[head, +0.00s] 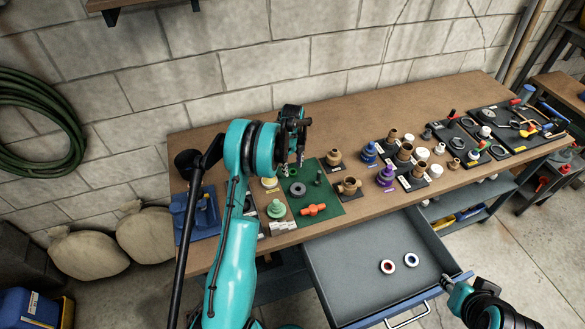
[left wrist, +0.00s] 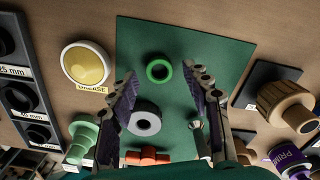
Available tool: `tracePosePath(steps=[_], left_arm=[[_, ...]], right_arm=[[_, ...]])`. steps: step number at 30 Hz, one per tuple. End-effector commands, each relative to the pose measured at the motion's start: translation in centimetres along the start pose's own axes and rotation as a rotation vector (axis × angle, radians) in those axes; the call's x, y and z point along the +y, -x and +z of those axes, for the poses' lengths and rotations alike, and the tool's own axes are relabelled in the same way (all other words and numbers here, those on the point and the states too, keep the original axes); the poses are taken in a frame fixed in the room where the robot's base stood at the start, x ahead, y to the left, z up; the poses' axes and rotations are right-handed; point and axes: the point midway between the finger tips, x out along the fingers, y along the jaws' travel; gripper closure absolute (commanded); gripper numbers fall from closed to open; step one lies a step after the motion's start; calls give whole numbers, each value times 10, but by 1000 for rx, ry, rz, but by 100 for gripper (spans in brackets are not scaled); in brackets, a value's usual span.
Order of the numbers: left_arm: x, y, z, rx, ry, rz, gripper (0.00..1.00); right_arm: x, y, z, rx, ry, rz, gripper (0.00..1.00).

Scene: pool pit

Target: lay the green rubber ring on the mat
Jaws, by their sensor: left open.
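The green rubber ring (left wrist: 159,70) lies flat on the dark green mat (left wrist: 215,50), in its upper part in the left wrist view. In the head view the mat (head: 335,207) is on the workbench, and the ring is partly hidden near my left gripper's fingertips (head: 291,162). My left gripper (left wrist: 164,84) is open, its two fingers apart over the mat with nothing held between them. The ring shows between and beyond the fingertips, apart from both. My right arm's end (head: 450,284) shows by the drawer at the lower right; its fingers are not clear.
A grey ring (left wrist: 145,119) and an orange valve (left wrist: 147,157) lie on the mat. A yellow-topped cap (left wrist: 86,64) and brass fittings (left wrist: 285,102) stand beside it. An open drawer (head: 345,285) holds a red ring (head: 387,267) and a blue ring (head: 411,260).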

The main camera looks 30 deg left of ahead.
Motion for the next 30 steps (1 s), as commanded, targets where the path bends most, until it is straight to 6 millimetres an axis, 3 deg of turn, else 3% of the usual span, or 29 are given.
tracePosePath(steps=[9,20,23,30], left_arm=[[0,73,0,0,0,0,51],[1,119,-9,-9,45,-12,51],[5,148,-29,-27,156,-45,51],[39,228,-108,-48,598,-200,51]], right_arm=[[0,10,-7,0,0,0,67],[0,13,-9,0,0,0,67],[0,12,-9,0,0,0,67],[0,12,-9,0,0,0,67]])
